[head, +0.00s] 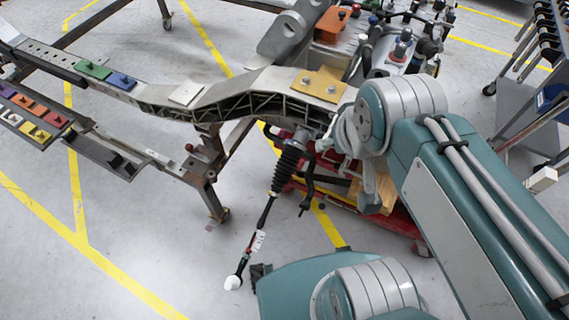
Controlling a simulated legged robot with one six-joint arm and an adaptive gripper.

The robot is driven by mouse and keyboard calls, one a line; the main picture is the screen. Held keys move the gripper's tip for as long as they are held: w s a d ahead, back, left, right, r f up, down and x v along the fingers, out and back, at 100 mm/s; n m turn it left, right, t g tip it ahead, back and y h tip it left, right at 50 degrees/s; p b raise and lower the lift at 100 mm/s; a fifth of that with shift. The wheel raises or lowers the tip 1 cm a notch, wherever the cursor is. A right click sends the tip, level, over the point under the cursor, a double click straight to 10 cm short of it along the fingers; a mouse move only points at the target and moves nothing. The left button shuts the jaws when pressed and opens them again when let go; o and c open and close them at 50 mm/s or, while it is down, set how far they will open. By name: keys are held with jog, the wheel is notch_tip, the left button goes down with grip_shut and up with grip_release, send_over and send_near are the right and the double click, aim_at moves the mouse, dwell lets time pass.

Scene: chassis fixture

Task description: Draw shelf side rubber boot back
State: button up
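A black ribbed rubber boot (287,168) sits on a slanted rod below the grey chassis beam (210,97). Its upper end meets metal parts under the beam. From its lower end a thin tie rod (266,212) with a white label runs down to a white rounded tip (233,283). My arm reaches in from the right, and its wrist is just right of the boot's upper end. My gripper (325,145) seems to be among the small parts there. Its fingers cannot be made out, nor whether they touch the boot.
A dark hooked part (308,188) hangs close to the boot's right. A red base (405,222) stands behind my arm. A frame leg (213,195) stands left of the boot. Trays with coloured blocks (30,115) are at the left. Floor at lower left is clear.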

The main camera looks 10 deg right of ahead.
dwell(0.3)
